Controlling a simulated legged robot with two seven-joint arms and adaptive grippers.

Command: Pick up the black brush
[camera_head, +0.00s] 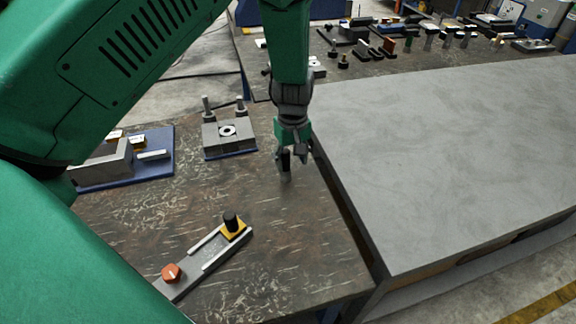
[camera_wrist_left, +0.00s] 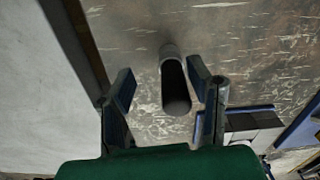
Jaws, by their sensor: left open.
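The black brush (camera_head: 285,162) stands upright on the brown tabletop, near the table's right edge. Its upper part is black and its lower end is greyish. My left gripper (camera_head: 294,153) is above it, pointing down, with the fingers open around its upper end. In the left wrist view the brush (camera_wrist_left: 174,88) shows end-on as a dark cylinder between the two open fingers (camera_wrist_left: 163,82), closer to the right finger. I see a gap on the left side; contact on the right cannot be told. My right gripper is not in view.
A grey block fixture with two posts (camera_head: 228,135) stands left of the gripper. A blue tray (camera_head: 160,165) with parts is farther left. A slide fixture with orange and black knobs (camera_head: 205,252) lies in front. A large grey slab (camera_head: 450,160) adjoins on the right.

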